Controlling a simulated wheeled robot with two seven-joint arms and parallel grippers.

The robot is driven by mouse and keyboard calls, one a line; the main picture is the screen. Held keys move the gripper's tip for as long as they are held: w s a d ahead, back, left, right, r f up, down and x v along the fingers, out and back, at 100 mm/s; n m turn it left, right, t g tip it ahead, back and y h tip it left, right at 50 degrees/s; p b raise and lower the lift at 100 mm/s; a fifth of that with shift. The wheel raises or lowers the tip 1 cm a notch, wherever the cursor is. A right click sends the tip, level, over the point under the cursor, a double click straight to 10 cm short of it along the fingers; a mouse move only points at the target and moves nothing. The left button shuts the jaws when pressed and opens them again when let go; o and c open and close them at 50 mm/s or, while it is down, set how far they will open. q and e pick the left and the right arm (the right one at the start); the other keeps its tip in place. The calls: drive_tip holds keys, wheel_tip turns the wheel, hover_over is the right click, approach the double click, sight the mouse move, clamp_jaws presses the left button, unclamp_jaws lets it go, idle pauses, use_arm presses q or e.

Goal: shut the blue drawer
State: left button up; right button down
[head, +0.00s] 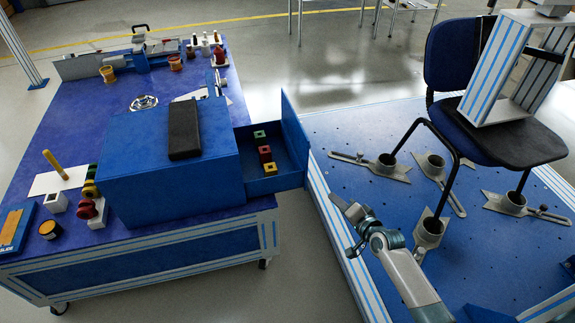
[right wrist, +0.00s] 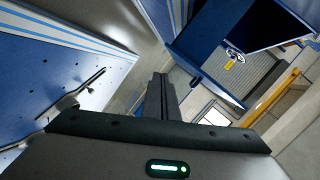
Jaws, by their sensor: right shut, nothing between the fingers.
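The blue drawer (head: 294,138) stands pulled out from the right side of a blue box (head: 165,180) on the blue table. Several small blocks, green, yellow and red, lie in the drawer. My right gripper (head: 340,204) is shut and empty, in front of and to the right of the drawer's front panel in the head view, apart from it. In the right wrist view its closed fingers (right wrist: 160,96) point up, and a blue panel fills the upper right; I cannot tell for sure whether it is the drawer. My left gripper is not in view.
A black pad (head: 184,130) lies on top of the box. To the right, a blue platform (head: 340,130) with metal clamps bears an office chair (head: 500,135) holding a tall frame. A gap of floor lies between table and platform. Small parts lie along the table's left side.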

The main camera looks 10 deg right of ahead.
use_arm(q)
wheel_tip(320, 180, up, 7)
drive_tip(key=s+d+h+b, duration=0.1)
drive_tip(key=b, duration=0.3)
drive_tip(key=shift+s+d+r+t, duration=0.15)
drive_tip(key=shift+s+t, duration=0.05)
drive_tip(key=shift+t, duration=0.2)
use_arm(e)
drive_tip(key=w+d+r+m+t+y, duration=0.1)
drive_tip(key=w+r+m+t, duration=0.1)
drive_tip(key=r, duration=0.6)
drive_tip(key=w+d+r+m+t+y, duration=0.1)
drive_tip(key=w+r, duration=0.3)
drive_tip(key=r, duration=0.4)
drive_tip(key=shift+w+d+m+t, duration=0.25)
drive_tip(key=shift+m+t, duration=0.15)
drive_tip(key=shift+m, duration=0.4)
drive_tip(key=shift+w+a, duration=0.1)
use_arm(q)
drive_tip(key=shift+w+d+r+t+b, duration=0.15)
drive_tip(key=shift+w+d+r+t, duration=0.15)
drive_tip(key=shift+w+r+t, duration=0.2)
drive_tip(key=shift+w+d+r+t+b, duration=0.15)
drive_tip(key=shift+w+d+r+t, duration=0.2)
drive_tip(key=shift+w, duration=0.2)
use_arm(e)
drive_tip(key=w+a, duration=0.6)
drive_tip(key=w, duration=0.3)
drive_tip(key=shift+a, duration=0.3)
